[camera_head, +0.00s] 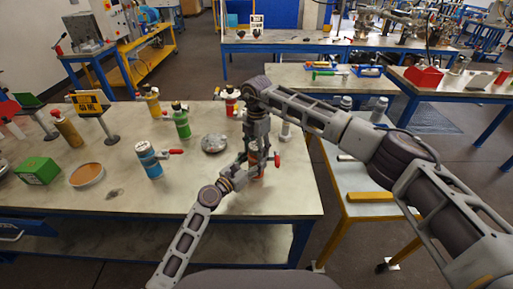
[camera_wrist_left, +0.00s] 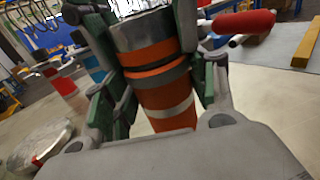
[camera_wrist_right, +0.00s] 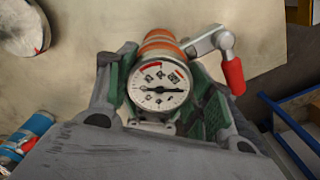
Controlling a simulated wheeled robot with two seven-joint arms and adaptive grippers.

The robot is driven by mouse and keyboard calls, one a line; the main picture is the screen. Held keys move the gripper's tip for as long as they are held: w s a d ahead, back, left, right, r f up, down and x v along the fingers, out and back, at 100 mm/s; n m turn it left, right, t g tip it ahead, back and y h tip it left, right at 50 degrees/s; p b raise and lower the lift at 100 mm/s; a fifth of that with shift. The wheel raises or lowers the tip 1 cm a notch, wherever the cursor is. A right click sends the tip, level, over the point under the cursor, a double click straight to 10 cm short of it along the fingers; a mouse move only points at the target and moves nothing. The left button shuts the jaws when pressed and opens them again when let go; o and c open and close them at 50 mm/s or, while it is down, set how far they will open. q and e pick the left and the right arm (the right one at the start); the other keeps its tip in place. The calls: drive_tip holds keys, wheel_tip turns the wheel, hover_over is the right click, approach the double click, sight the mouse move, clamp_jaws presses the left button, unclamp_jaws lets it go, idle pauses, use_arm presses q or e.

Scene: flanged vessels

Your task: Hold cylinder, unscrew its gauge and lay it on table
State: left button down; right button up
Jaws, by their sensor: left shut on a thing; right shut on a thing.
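The orange cylinder (camera_head: 257,172) stands upright near the front right of the table, mostly hidden by my grippers in the head view. In the left wrist view the cylinder (camera_wrist_left: 165,95) shows grey and white bands. My left gripper (camera_wrist_left: 160,80) is shut on its body from the side. The gauge (camera_wrist_right: 158,88), a round white dial with a red arc, sits at the cylinder's top in the right wrist view. My right gripper (camera_wrist_right: 158,95) is shut on the gauge from above. A side lever with a red handle (camera_wrist_right: 234,76) sticks out beside it. I cannot tell whether the gauge is loose.
A blue cylinder (camera_head: 149,162), a green cylinder (camera_head: 181,122) and a grey round disc (camera_head: 214,143) stand or lie left of the grippers. A green box (camera_head: 38,170) and an orange disc (camera_head: 87,175) lie further left. The front middle of the table (camera_head: 150,205) is clear.

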drive_tip(key=n, duration=2.5)
drive_tip(key=shift+r, duration=0.1)
drive_tip(key=n, duration=0.8)
drive_tip(key=shift+w+n, duration=0.1)
drive_tip(key=shift+n, duration=0.2)
drive_tip(key=shift+r, duration=1.15)
idle(1.0)
